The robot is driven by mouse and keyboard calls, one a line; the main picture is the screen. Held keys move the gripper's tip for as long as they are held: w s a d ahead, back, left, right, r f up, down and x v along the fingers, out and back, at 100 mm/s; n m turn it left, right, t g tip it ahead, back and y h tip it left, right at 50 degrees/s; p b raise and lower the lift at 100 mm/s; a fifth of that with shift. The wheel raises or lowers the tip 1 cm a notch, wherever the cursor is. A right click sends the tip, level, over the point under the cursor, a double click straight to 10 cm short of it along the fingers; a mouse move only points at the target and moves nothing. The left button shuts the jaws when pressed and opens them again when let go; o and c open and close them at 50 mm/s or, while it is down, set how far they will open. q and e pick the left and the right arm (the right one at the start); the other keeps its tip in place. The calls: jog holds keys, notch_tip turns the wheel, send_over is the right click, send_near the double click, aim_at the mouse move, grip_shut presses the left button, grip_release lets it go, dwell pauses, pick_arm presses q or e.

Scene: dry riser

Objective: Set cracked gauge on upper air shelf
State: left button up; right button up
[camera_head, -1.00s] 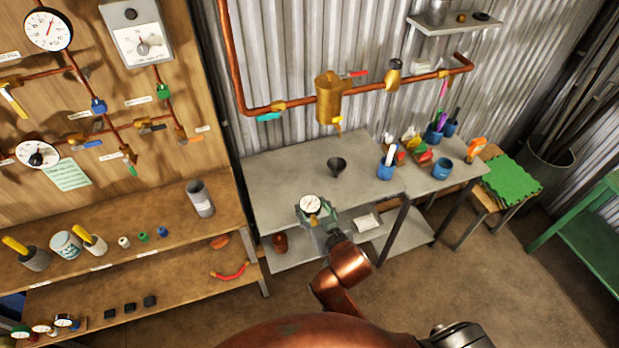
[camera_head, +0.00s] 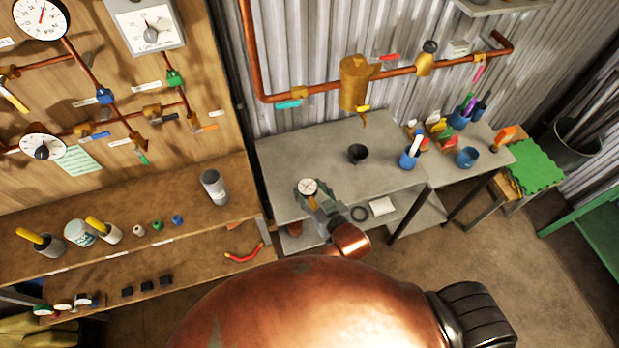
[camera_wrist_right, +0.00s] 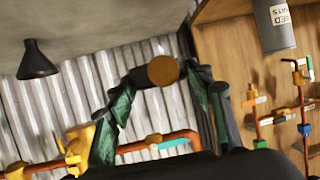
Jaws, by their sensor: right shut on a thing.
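My right gripper (camera_head: 320,203) is shut on a small round gauge (camera_head: 308,187) with a white dial, held near the front edge of the grey bench. In the right wrist view the gauge shows as a brass disc (camera_wrist_right: 163,70) between the green fingertips. Cracks in its dial are too small to tell. A wooden shelf unit stands at left, with an upper board (camera_head: 120,250) and a lower board (camera_head: 205,280). A grey wall shelf (camera_head: 500,6) shows at the top edge. I cannot tell which is the upper air shelf. My left gripper is not in view.
The grey bench (camera_head: 300,155) carries a black funnel (camera_head: 357,153) and blue cups (camera_head: 467,157). A grey cylinder (camera_head: 214,186) and several small containers stand on the upper wooden board, with bare room between them. Copper pipes run along the wall behind the bench.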

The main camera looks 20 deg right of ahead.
jog(key=w+d+f, duration=0.2)
jog(key=w+f, duration=0.2)
jog(key=w, duration=0.4)
send_over(310, 177)
jog(key=s, duration=0.2)
jog(key=f, duration=0.4)
jog(key=shift+s+a+f, duration=0.15)
jog(key=shift+a+f, duration=0.05)
jog(key=shift+a, duration=0.2)
jog(key=shift+d+f, duration=0.1)
jog(key=shift+f, duration=0.15)
jog(key=shift+w+f, duration=0.2)
jog(key=shift+f, duration=0.65)
jog(key=shift+w+f, duration=0.15)
jog(key=shift+f, duration=0.7)
jog(key=shift+f+b, duration=0.15)
jog(key=shift+b, duration=0.15)
jog(key=o, duration=1.3)
